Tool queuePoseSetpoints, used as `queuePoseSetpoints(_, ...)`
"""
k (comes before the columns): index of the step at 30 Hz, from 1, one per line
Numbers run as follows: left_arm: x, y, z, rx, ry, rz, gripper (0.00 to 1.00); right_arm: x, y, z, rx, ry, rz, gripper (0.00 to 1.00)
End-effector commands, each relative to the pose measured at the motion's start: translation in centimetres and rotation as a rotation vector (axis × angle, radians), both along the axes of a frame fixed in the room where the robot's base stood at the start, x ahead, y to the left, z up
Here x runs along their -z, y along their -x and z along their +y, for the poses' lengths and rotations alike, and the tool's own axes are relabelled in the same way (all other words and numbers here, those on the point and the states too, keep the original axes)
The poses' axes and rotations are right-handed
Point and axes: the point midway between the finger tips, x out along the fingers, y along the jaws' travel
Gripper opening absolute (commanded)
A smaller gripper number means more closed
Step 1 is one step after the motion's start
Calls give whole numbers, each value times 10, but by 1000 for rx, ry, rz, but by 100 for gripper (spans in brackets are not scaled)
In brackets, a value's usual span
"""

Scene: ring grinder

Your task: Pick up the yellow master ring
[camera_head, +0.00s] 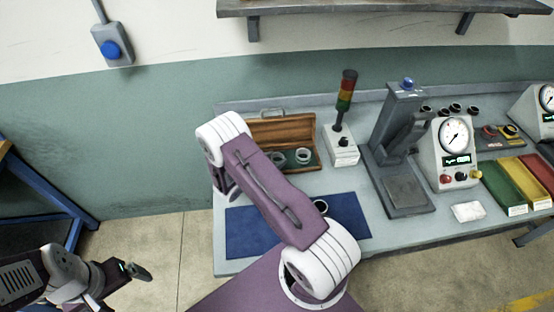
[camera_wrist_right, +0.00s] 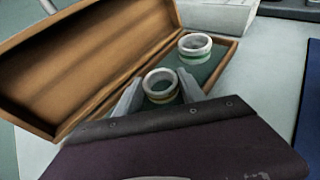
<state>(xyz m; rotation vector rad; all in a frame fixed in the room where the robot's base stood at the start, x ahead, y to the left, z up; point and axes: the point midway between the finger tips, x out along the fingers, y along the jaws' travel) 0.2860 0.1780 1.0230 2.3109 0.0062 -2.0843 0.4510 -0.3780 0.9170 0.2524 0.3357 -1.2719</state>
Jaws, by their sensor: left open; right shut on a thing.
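The yellow master ring (camera_wrist_right: 160,88), a pale metal ring with a yellow band, is between the fingers of my right gripper (camera_wrist_right: 160,92) in the right wrist view. The gripper is shut on it, inside or just above the open wooden case (camera_wrist_right: 95,60); I cannot tell if it touches the case floor. A ring with a green band (camera_wrist_right: 195,48) sits beside it in the case. In the head view my right arm hides the right gripper, and the case (camera_head: 284,129) stands behind that arm. My left gripper (camera_head: 128,274) is open and empty at lower left, away from the bench.
A blue mat (camera_head: 345,215) lies in front of the case, with a dark-rimmed ring (camera_head: 320,206) on it. A signal tower (camera_head: 344,120), a grey press stand (camera_head: 400,150) and a dial gauge box (camera_head: 452,150) stand to the right. A white block (camera_head: 468,211) lies near the front edge.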

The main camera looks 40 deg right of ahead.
Motion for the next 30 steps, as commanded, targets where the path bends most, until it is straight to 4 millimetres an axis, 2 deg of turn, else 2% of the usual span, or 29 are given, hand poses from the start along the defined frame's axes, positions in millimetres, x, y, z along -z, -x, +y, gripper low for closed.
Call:
queuePoseSetpoints(5,1,0,0,0,0,0,93,-2,0,0,-1,-1,0,2)
queuePoseSetpoints(8,2,0,0,0,0,0,93,-11,-1,0,-1,0,-2,2)
queuePoseSetpoints(13,6,0,0,0,0,0,93,-42,-1,0,0,-1,-6,2)
queuePoseSetpoints(24,21,0,0,0,0,0,93,-90,32,-81,6,0,-4,2)
queuePoseSetpoints(30,24,0,0,0,0,0,93,-107,41,-105,2,0,-1,2)
